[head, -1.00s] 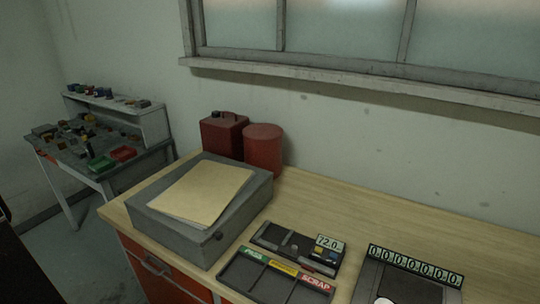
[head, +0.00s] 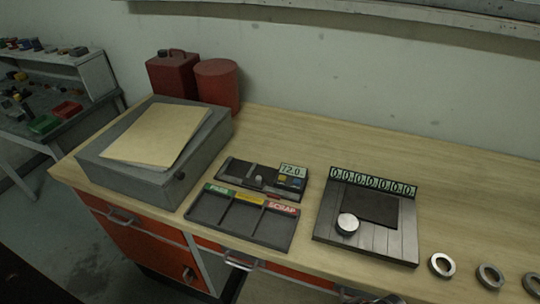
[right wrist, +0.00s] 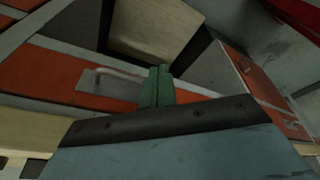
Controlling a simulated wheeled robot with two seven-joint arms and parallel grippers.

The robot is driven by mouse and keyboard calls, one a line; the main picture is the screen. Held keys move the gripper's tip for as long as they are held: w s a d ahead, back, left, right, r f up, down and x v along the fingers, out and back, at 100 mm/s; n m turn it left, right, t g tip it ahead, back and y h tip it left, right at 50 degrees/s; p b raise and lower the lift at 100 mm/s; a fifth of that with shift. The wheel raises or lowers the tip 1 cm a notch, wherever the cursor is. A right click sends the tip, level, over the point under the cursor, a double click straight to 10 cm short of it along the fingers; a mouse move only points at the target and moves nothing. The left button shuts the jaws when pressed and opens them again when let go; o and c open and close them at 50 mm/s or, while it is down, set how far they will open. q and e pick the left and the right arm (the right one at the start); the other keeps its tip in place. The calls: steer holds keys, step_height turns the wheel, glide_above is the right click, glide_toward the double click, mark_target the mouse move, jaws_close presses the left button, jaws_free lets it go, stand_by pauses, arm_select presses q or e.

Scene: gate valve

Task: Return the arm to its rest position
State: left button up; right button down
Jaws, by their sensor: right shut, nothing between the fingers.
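My right gripper (right wrist: 158,85) shows in the right wrist view as two green fingers pressed together with nothing between them. It is in front of the workbench's orange drawer fronts (right wrist: 70,78), apart from the bench objects. In the head view only a small dark piece shows at the bottom edge, and I cannot tell whether it is part of my arm. My left gripper is in neither view.
The wooden bench (head: 290,135) holds a grey box with folder (head: 150,180), red cans (head: 216,85), a sorting tray (head: 240,222), a gauge unit (head: 262,180), a counter plate with a silver knob (head: 400,240), and several metal rings (head: 442,265).

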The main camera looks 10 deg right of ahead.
step_height(320, 180, down, 14)
steer(key=s+f+b, duration=0.1)
steer(key=s+b, duration=0.1)
steer(key=b, duration=0.1)
steer(key=s+d+f+g+b, duration=0.1)
steer(key=s+f+b, duration=0.2)
steer(key=s+f, duration=0.5)
steer(key=s+d+f+g+b, duration=0.1)
steer(key=s+d+f+b, duration=0.1)
steer(key=s+f, duration=0.7)
step_height(320, 180, down, 7)
steer(key=shift+s+r+b, duration=0.1)
steer(key=shift+s+b, duration=0.2)
steer(key=shift+b, duration=0.25)
